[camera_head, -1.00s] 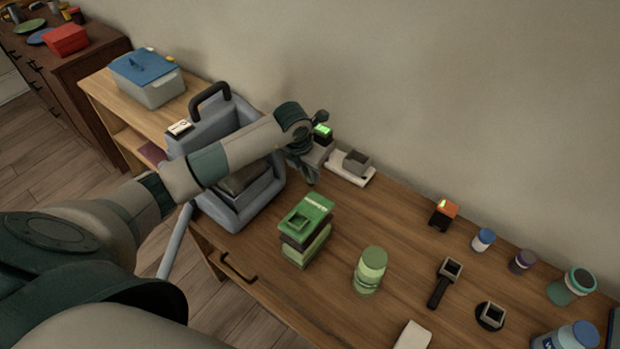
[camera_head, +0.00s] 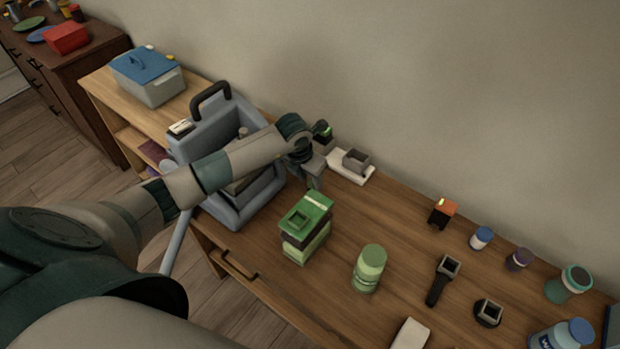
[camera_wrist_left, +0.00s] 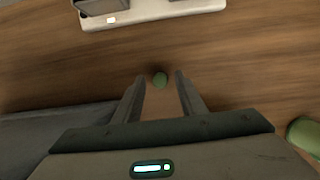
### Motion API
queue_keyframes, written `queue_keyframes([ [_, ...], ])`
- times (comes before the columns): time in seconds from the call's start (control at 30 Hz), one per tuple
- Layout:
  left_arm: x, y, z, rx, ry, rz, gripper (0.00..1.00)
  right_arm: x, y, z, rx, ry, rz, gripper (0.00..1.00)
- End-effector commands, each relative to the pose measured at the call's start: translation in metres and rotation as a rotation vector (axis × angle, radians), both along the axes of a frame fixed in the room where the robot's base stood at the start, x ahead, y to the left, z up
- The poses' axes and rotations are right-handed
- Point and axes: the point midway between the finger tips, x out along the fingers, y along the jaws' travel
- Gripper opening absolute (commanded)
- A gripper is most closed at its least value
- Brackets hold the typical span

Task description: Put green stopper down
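The green stopper (camera_wrist_left: 160,79) shows in the left wrist view as a small round green piece over the wooden tabletop. It lies between the fingertips of my left gripper (camera_wrist_left: 160,82), with a visible gap on each side. The gripper is open and points down at the table. In the head view my left gripper (camera_head: 314,180) is low over the back left of the table (camera_head: 400,210), right of the grey-blue case. The stopper cannot be made out there. My right gripper is not in view.
A white base with a grey square cup (camera_head: 355,163) stands close behind my left gripper. The grey-blue case (camera_head: 232,212) is to its left. A green block stack (camera_head: 306,225) and a green jar (camera_head: 369,268) stand in front. Several small items stand farther right.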

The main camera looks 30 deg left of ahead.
Motion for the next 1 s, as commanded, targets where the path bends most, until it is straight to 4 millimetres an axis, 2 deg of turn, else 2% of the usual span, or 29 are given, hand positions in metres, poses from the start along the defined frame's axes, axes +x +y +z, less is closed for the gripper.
queue_keyframes([
  [0.23,0.0,0.0,0.005,0.0,0.0,0.0,0.37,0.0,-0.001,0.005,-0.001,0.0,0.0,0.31],
  [0.37,-0.002,0.001,0.014,0.0,-0.003,0.0,0.37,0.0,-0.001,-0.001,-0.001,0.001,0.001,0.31],
  [0.8,-0.022,0.004,0.084,0.002,-0.004,-0.001,0.37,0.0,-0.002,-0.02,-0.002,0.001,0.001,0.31],
  [1.0,-0.029,0.004,0.11,0.0,-0.002,0.0,0.37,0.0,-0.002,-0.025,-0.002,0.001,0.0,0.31],
])
